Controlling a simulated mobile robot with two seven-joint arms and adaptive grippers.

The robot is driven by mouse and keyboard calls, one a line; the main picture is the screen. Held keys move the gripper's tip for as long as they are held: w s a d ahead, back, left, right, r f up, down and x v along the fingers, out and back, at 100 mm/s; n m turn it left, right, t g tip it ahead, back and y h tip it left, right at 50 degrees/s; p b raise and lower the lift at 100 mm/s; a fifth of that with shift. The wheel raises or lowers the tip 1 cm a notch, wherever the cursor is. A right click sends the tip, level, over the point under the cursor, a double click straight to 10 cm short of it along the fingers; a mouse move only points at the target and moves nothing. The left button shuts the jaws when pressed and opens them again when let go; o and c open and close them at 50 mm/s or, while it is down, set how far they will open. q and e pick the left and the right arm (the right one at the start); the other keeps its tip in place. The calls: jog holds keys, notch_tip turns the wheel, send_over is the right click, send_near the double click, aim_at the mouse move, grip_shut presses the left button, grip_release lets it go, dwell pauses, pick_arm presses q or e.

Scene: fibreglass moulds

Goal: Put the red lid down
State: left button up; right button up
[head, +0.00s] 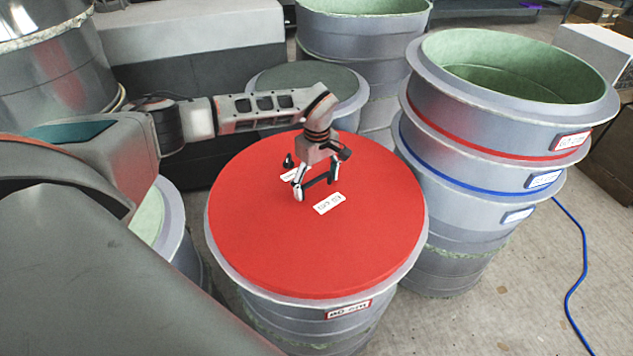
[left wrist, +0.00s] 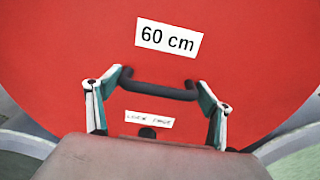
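The round red lid (head: 270,235) lies level over the top of a grey drum-shaped mould (head: 325,325). The mould's pale flange shows around its front and sides. I cannot tell if a small gap is left under the lid. My left gripper (head: 317,184) points down over the lid's middle, its fingers at the two ends of the black handle (left wrist: 160,90). In the left wrist view the left gripper (left wrist: 155,78) appears to press on both handle ends. White labels (left wrist: 167,38) lie on the lid, one reading 60 cm. My right gripper is not seen.
A stack of grey moulds with red and blue bands (head: 490,130) stands close on the right. More moulds stand behind (head: 365,40) and at the left (head: 55,70). A blue cable (head: 580,270) lies on the clear floor at right.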

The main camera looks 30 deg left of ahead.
aim_at(317, 180)
pick_arm(q)
jog(key=shift+o, duration=1.3)
jog(key=shift+r, duration=0.1)
notch_tip(317, 180, up, 12)
jog(key=shift+p, duration=0.4)
jog(key=shift+s+d, duration=0.1)
